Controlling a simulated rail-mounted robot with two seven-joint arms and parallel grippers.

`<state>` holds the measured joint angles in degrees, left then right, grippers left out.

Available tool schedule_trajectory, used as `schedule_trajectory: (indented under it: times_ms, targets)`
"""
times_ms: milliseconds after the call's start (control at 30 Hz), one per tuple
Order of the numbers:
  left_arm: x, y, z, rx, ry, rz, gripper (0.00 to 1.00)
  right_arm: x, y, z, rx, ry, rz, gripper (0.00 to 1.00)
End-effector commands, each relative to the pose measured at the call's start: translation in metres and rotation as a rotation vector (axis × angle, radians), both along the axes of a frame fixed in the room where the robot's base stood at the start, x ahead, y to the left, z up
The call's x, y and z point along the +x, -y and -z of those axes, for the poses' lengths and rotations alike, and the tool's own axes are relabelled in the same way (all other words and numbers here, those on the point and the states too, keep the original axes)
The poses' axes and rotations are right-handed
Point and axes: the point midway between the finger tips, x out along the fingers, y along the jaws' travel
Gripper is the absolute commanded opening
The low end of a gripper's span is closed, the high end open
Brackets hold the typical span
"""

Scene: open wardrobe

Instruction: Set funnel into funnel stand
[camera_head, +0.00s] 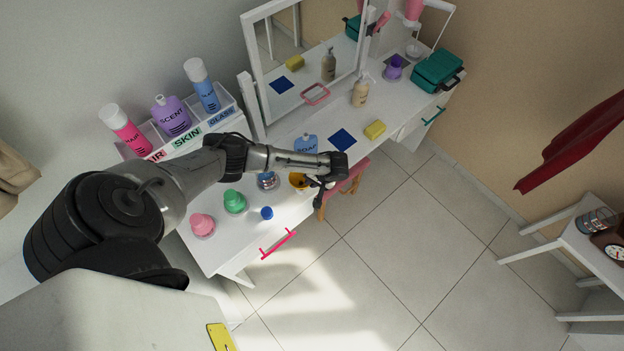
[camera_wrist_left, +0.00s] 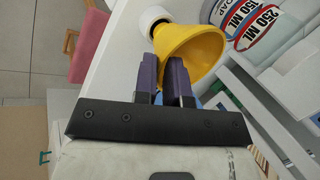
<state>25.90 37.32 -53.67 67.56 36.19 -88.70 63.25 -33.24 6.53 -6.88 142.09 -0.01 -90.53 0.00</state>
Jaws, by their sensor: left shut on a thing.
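The yellow funnel (camera_wrist_left: 188,45) is between the two fingers of my left gripper (camera_wrist_left: 174,66) in the left wrist view, its wide mouth turned to the right. In the head view the funnel (camera_head: 297,181) shows as a small yellow shape at the white table's front edge, partly hidden by my left gripper (camera_head: 322,190). My left gripper is shut on the funnel. A white round piece with a dark top (camera_wrist_left: 152,17) is close to the funnel's narrow side; I cannot tell whether it is the funnel stand. I cannot make out the stand elsewhere. My right gripper is not in view.
A clear container (camera_head: 267,181) stands close left of the funnel. A blue SOAP bottle (camera_head: 306,145) stands behind. A pink stool (camera_head: 352,178) is below the table edge.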

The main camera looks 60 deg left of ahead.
Motion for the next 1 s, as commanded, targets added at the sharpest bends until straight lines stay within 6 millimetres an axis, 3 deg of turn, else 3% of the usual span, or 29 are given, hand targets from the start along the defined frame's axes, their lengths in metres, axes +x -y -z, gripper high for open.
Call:
schedule_trajectory:
  times_ms: [667, 700, 1000]
  targets:
    - [0.0, 0.0, 0.017, 0.0, 0.0, -0.001, 0.0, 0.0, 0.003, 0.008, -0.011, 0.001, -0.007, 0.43]
    - [0.0, 0.0, 0.017, 0.0, 0.0, -0.001, 0.12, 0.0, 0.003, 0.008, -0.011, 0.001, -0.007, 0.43]
    - [0.0, 0.0, 0.017, 0.0, 0.0, 0.0, 0.41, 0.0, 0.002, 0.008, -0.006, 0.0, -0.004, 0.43]
